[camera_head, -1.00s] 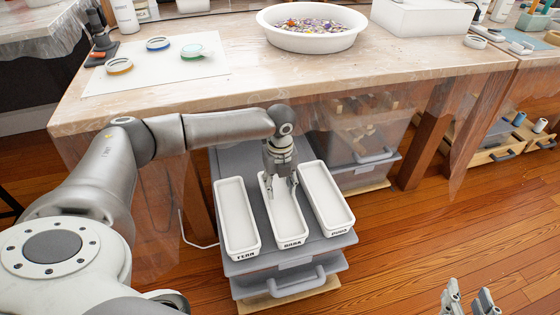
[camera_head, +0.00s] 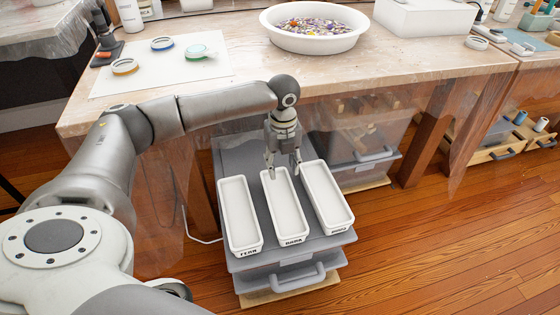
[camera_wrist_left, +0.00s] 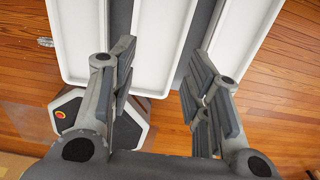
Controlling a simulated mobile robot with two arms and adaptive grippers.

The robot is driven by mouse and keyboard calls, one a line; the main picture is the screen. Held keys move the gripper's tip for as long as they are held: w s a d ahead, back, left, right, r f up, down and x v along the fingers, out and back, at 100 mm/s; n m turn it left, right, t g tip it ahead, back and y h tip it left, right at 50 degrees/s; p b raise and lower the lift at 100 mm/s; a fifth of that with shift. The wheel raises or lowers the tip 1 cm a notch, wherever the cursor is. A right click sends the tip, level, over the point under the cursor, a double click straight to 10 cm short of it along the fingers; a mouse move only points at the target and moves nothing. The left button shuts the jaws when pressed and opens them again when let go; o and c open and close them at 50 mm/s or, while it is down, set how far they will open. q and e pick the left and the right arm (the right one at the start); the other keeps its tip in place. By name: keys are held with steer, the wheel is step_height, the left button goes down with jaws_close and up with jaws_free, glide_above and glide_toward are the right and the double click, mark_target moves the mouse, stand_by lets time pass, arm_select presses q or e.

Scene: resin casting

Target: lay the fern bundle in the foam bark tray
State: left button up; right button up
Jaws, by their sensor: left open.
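Three long white trays stand side by side on a grey lidded bin. The left tray (camera_head: 240,215) has a front label that reads like FERN. The middle tray (camera_head: 285,207) has a blurred label that may read BARK. The right tray (camera_head: 327,197) has a label too small to read surely. All three look empty. My left gripper (camera_head: 283,172) is open and empty over the far end of the middle tray, fingers pointing down. In the left wrist view its spread fingers (camera_wrist_left: 162,100) show near the trays' ends. No fern bundle shows in either view. My right gripper is out of view.
On the bench are a white bowl (camera_head: 313,42) of colourful bits and several tape rolls on a pale sheet. Clear floor lies at the right.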

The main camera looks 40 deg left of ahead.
arm_select(q)
steer(key=s+d+f+n+t+h, duration=0.1)
steer(key=s+d+f+n, duration=0.25)
steer(key=d, duration=0.45)
steer(key=s+d+f+n+t+h, duration=0.1)
steer(key=s+d+f+n, duration=0.1)
steer(key=s+d, duration=0.4)
steer(key=s+d+f+n+t+h, duration=0.1)
steer(key=s+d+f+n+h, duration=0.15)
steer(key=d, duration=0.65)
steer(key=s+a+n+t+y, duration=0.2)
steer(key=s+a+n+y, duration=0.2)
steer(key=s+a+n, duration=0.6)
steer(key=s+n, duration=0.1)
steer(key=n, duration=0.5)
steer(key=shift+a, duration=0.25)
